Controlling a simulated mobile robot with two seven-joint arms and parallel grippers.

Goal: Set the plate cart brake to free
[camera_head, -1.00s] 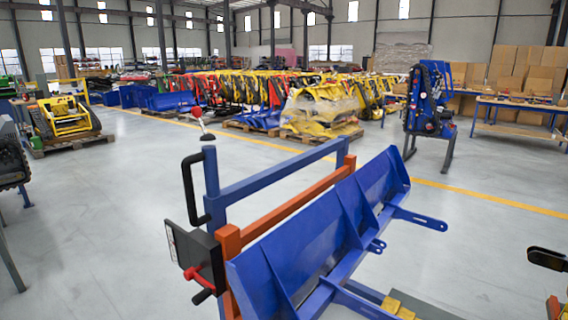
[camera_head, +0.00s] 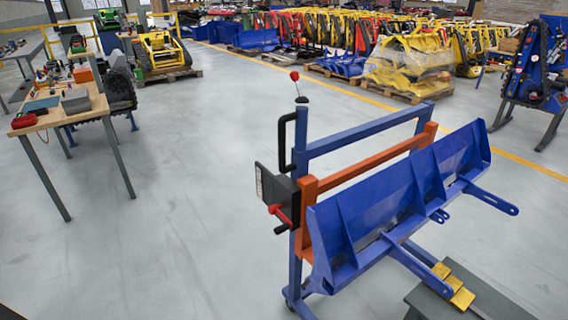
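The plate cart (camera_head: 298,228) stands at the centre right, with a blue frame, orange bars and a large blue plate (camera_head: 405,205) on its right side. A black handle (camera_head: 284,140) is on its left post. A lever with a red knob (camera_head: 295,76) stands on top of the post, leaning slightly left. Lower on the post is a dark box (camera_head: 275,195) with a red lever (camera_head: 281,213) and a black grip (camera_head: 282,229). I cannot tell which of these is the brake. Neither of my grippers is in view.
A workbench (camera_head: 62,116) with tools stands at the left. A dark block with yellow pieces (camera_head: 453,285) is at the lower right, near the plate. Wrapped yellow parts on a pallet (camera_head: 409,68) are behind the cart. The floor left of the cart is clear.

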